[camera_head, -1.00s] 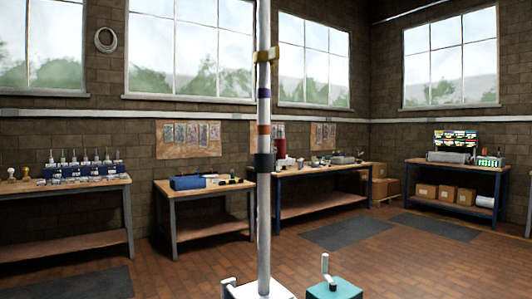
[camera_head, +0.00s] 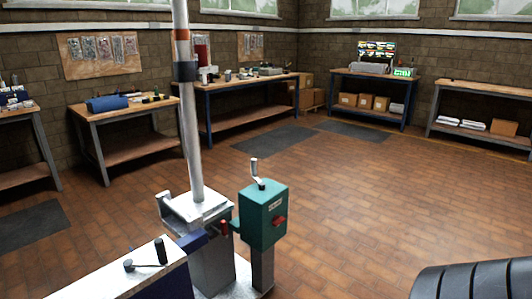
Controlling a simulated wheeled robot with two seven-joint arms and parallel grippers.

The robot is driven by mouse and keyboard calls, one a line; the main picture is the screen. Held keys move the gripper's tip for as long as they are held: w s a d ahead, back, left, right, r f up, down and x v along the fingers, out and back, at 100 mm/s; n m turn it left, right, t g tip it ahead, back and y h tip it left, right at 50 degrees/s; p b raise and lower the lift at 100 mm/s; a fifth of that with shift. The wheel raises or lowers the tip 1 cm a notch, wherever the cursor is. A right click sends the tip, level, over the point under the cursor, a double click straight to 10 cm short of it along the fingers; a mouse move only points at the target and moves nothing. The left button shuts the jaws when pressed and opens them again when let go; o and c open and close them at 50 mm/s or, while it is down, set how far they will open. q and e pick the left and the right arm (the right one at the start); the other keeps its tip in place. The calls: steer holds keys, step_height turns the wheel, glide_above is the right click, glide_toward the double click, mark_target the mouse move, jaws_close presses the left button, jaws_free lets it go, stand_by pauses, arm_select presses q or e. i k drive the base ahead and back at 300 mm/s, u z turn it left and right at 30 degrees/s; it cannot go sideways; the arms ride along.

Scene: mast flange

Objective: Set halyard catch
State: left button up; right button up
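A pale upright mast (camera_head: 190,120) with an orange band and a black collar (camera_head: 185,71) stands in a white metal base (camera_head: 198,208). Its top is out of view. A small red-topped part (camera_head: 224,228) sits between the base and the box. I cannot tell which part is the halyard catch. Neither of my grippers is in view.
A blue-sided stand with a white top (camera_head: 120,278) and a dark handle (camera_head: 160,251) is at the lower left. A dark ribbed shape (camera_head: 480,280) fills the lower right corner; I cannot tell what it is. Workbenches (camera_head: 250,85) line the walls.

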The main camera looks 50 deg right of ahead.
mark_target(277, 221)
steer(key=z, duration=1.6)
steer(key=i, duration=1.9)
steer(key=u, duration=0.35)
